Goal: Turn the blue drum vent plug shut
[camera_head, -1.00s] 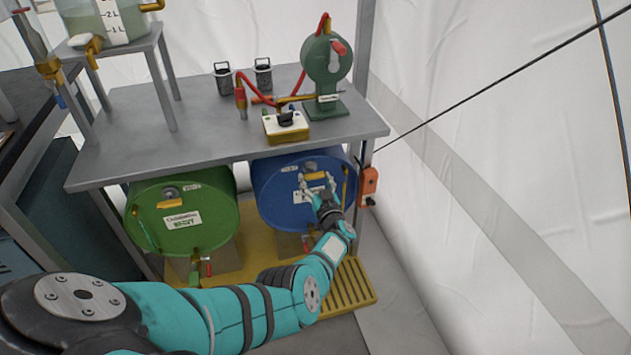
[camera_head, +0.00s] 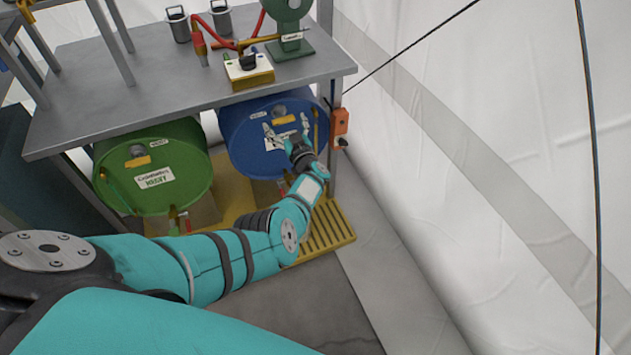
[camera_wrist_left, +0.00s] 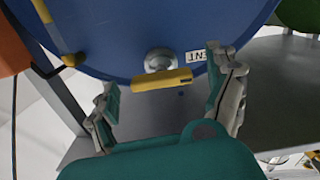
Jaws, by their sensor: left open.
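The blue drum (camera_head: 240,135) lies on its side under the bench, its round end facing out. Its vent plug shows as a grey round fitting (camera_head: 279,110) with a yellow bar handle (camera_head: 283,119). In the left wrist view the yellow handle (camera_wrist_left: 162,80) lies almost level, slightly tilted, below the grey fitting (camera_wrist_left: 158,60) and beside a vent label (camera_wrist_left: 196,57). My left gripper (camera_head: 286,124) is open in front of the drum end. In the wrist view its fingers stand apart on either side of the handle, with visible gaps. My right gripper is not in view.
A green drum (camera_head: 190,175) lies to the left on the same yellow base (camera_head: 330,225). The grey bench top (camera_head: 110,95) overhangs both drums. An orange box (camera_head: 340,122) is on the bench leg at right. A white tent wall (camera_head: 480,180) rises beyond it.

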